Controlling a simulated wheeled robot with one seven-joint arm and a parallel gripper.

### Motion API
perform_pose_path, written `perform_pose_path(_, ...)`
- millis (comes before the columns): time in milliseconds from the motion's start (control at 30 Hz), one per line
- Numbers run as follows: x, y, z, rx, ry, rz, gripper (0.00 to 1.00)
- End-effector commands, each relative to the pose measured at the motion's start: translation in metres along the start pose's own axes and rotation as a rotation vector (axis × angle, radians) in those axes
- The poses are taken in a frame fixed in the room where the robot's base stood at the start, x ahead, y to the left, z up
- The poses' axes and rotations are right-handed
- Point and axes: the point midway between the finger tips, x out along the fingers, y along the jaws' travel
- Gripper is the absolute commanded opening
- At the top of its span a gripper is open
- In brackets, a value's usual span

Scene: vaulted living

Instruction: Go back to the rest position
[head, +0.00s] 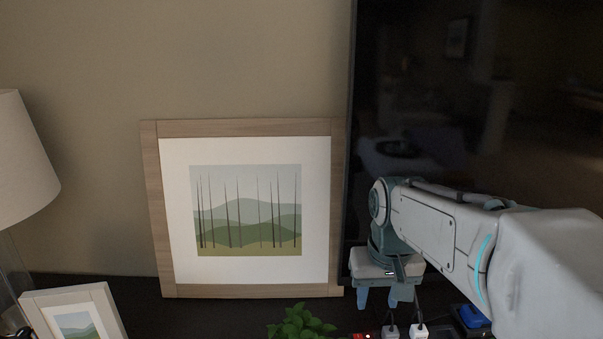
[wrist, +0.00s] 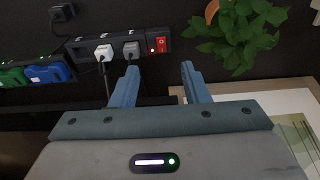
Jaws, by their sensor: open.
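My gripper (head: 387,294) hangs at the end of my arm in the head view, pointing down over the dark surface in front of the screen. In the wrist view my gripper (wrist: 157,82) has its two blue fingers apart, with nothing between them. A black power strip (wrist: 125,48) lies just beyond the fingertips. It holds a white plug (wrist: 104,53) and a grey plug (wrist: 131,50), and a red switch (wrist: 161,45) is at its end. The fingers appear apart from the plugs, though the exact height above the strip is hard to judge.
A large framed picture (head: 245,289) leans on the wall left of my gripper. A green plant (head: 301,324) stands below it. A dark screen (head: 450,110) is behind my arm. A small frame (head: 75,312) and a lamp (head: 24,160) are at left.

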Motion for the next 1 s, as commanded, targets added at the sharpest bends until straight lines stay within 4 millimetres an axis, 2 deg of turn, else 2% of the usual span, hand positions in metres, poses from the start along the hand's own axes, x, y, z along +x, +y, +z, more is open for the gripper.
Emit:
perform_pose_path(33, -0.024, 0.000, 0.008, 0.001, 0.010, 0.000, 0.42)
perform_pose_path(233, -0.058, 0.000, 0.044, 0.005, 0.047, 0.000, 0.42)
perform_pose_path(400, -0.076, 0.001, 0.072, 0.008, 0.075, -0.001, 0.42)
perform_pose_path(633, -0.082, 0.001, 0.091, 0.011, 0.093, -0.001, 0.42)
perform_pose_path(833, -0.079, 0.001, 0.093, 0.011, 0.095, -0.002, 0.42)
perform_pose_path(900, -0.079, 0.001, 0.093, 0.011, 0.095, -0.002, 0.36)
perform_pose_path(1000, -0.079, 0.001, 0.093, 0.011, 0.095, -0.002, 0.36)
